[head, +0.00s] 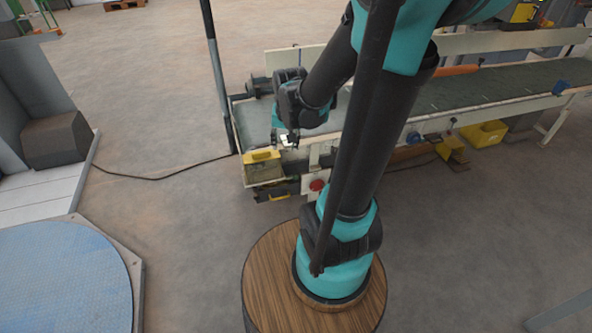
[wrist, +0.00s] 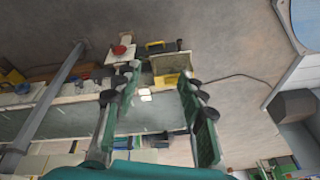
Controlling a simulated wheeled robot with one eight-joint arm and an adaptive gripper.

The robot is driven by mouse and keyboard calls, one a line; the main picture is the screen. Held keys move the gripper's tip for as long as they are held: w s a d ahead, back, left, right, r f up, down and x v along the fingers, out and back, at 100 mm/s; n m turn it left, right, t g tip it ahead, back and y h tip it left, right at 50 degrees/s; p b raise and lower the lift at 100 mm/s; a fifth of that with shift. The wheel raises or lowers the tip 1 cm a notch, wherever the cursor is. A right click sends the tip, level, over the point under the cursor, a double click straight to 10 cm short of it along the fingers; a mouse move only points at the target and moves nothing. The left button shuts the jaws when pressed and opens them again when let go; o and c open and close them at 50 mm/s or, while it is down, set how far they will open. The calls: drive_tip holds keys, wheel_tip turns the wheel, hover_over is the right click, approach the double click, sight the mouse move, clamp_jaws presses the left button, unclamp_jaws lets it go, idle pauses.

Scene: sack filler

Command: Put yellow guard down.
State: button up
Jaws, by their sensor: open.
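The yellow guard (head: 262,157) is at the near corner of the conveyor's left end, with a see-through yellowish panel below its solid yellow top edge. In the wrist view the guard (wrist: 171,64) shows beyond the fingertips, near the middle. My gripper (head: 288,140) hangs over the conveyor end, just right of the guard and a little behind it in the head view. In the wrist view my gripper (wrist: 159,82) has its two green fingers spread wide, with nothing held between them. Whether a fingertip touches the guard cannot be told.
The conveyor (head: 470,92) runs off to the right. A red button (head: 317,185) sits on its near side, right of the guard. A dark post (head: 216,75) stands left of the conveyor. A black cable (head: 160,178) crosses the open floor at left.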

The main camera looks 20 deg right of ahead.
drive_tip(key=s+f+n+t, duration=0.1)
drive_tip(key=s+n, duration=0.3)
drive_tip(key=s, duration=0.6)
drive_tip(key=shift+d+f, duration=0.25)
drive_tip(key=shift+f, duration=0.45)
